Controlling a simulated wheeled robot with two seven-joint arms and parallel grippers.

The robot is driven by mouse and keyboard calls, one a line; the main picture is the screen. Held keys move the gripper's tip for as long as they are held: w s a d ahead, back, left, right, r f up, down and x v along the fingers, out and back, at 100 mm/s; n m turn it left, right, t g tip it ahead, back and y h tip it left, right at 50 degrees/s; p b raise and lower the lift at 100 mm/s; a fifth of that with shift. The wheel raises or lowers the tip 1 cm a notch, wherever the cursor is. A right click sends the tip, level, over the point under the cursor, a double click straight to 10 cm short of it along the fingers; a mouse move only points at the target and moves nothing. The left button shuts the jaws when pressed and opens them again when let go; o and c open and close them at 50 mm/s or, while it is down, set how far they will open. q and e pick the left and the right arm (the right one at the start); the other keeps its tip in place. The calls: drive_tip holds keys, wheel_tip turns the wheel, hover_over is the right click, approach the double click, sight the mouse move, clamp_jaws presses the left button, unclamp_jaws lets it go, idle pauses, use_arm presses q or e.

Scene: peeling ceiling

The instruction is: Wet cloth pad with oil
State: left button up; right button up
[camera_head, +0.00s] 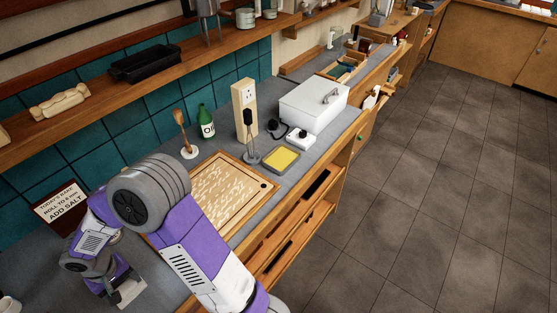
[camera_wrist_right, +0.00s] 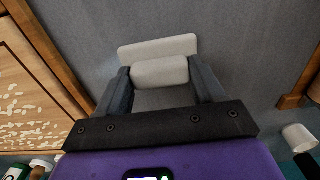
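A pale grey-white cloth pad (camera_wrist_right: 158,47), a flat base with a block-shaped grip, is at my right gripper (camera_wrist_right: 160,75). The two dark fingers sit flush against both sides of the block, so the gripper looks shut on it. In the head view, my right gripper (camera_head: 112,284) points down at the near left of the grey counter, with the pad (camera_head: 129,293) under it. I cannot tell whether the pad touches the counter. A shallow dark-rimmed tray with a yellow surface (camera_head: 282,158), perhaps the oil, lies further right. My left gripper is not in view.
A wooden board (camera_head: 258,187) with pale strips lies between the pad and the yellow tray. Behind stand a spoon on a rest (camera_head: 188,150), a green bottle (camera_head: 206,122), a wooden post (camera_head: 243,100) and a white box (camera_head: 312,105). A sign (camera_head: 60,205) stands at left.

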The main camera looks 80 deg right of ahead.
clamp_jaws()
drive_tip(key=shift+r+p, duration=2.05)
drive_tip(key=shift+r, duration=1)
